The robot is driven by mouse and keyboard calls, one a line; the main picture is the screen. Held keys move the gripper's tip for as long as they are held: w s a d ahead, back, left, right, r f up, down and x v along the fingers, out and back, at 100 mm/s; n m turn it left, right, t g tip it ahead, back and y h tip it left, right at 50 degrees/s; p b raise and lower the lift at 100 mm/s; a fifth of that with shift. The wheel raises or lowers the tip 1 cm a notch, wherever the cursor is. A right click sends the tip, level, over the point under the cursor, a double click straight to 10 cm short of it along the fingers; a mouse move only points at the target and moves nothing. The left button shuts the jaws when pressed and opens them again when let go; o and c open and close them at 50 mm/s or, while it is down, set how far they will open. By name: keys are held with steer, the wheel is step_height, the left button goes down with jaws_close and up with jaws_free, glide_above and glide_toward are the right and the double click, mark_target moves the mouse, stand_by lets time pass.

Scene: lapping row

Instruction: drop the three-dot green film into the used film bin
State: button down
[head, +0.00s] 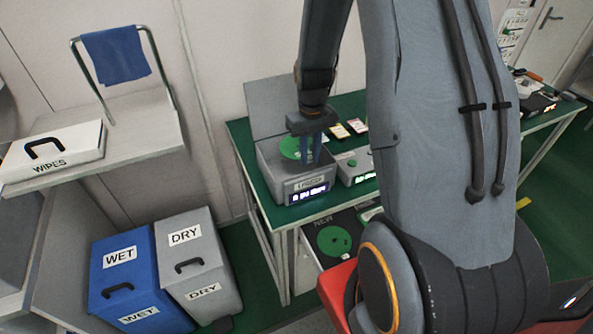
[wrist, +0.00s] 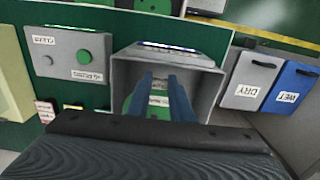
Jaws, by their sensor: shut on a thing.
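A green film (head: 289,147) shows at the opened grey machine (head: 283,187) on the green bench, partly behind my gripper (head: 311,150). I cannot make out its dots. In the wrist view, my gripper's blue fingers (wrist: 163,88) reach down into the grey machine box (wrist: 207,82) and are shut on the green film (wrist: 158,113), whose edges show around them. I cannot tell whether the film is clear of the machine. Another green disc (head: 334,240) lies in a dark holder marked NEW, under the bench. I see no bin marked for used film.
The machine's raised lid (head: 277,104) stands behind it. A grey control box with a green button (head: 351,163) is close on the right. A blue WET bin (head: 126,282) and grey DRY bin (head: 198,262) stand on the floor at left. A WIPES box (head: 40,153) sits on a shelf.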

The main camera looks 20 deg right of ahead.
steer(key=shift+f, duration=0.35)
steer(key=c, duration=1.5)
jaws_free()
steer(key=shift+r, duration=0.15)
steer(key=shift+r+b, duration=1.15)
steer(key=shift+r, duration=2.65)
steer(key=shift+a, duration=0.1)
